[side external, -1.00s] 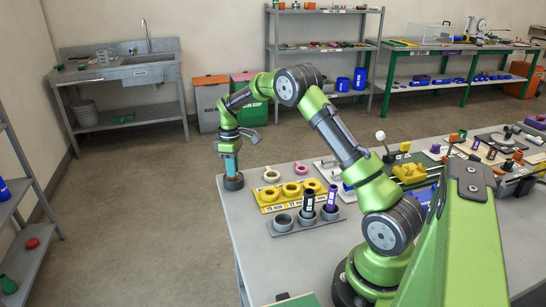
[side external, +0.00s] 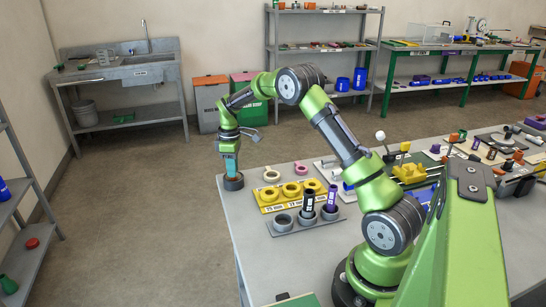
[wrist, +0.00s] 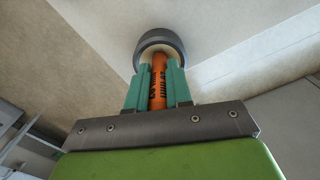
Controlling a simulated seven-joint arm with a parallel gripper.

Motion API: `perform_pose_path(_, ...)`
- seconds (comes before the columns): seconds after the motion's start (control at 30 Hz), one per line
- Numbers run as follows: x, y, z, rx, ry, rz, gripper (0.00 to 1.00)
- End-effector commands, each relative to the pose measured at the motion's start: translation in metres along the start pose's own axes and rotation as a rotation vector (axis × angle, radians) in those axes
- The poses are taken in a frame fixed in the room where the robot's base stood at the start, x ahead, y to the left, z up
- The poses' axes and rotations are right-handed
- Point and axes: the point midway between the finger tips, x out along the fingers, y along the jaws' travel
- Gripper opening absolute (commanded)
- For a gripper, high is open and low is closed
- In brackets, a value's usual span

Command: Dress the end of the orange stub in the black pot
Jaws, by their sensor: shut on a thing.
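The orange stub (wrist: 158,85) has dark lettering on its side and is held between the teal fingers of my gripper (wrist: 157,82) in the wrist view. Its far end goes into the opening of the round black pot (wrist: 179,41), which has a pale inside. How deep the end sits cannot be seen. In the side view the black pot (side external: 233,182) stands at the table's far left corner. My gripper (side external: 231,163) points down right above it, shut on the stub, which is mostly hidden there by the fingers.
A yellow tray (side external: 268,208) with yellow rings and a grey rack (side external: 285,231) with dark and purple stubs stand to the right of the pot. Pale and pink tape rolls (side external: 271,176) lie nearby. The table's left edge is close to the pot.

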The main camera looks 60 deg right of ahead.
Motion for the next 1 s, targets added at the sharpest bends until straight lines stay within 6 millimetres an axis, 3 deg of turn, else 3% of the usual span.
perform_pose_path(0.2, 0.0008, 0.0, -0.0001, 0.35, -0.001, 0.002, 0.0)
perform_pose_path(0.37, 0.0006, 0.0, -0.0001, 0.436, -0.001, 0.001, 0.0)
perform_pose_path(0.8, 0.0013, 0.0003, 0.0002, -0.134, 0.0, 0.0, 0.0)
perform_pose_path(0.9, 0.0013, 0.0001, 0.0001, -0.145, -0.001, 0.0, 0.0)
perform_pose_path(1.0, 0.0012, 0.0001, 0.0, -0.038, -0.002, 0.001, 0.0)
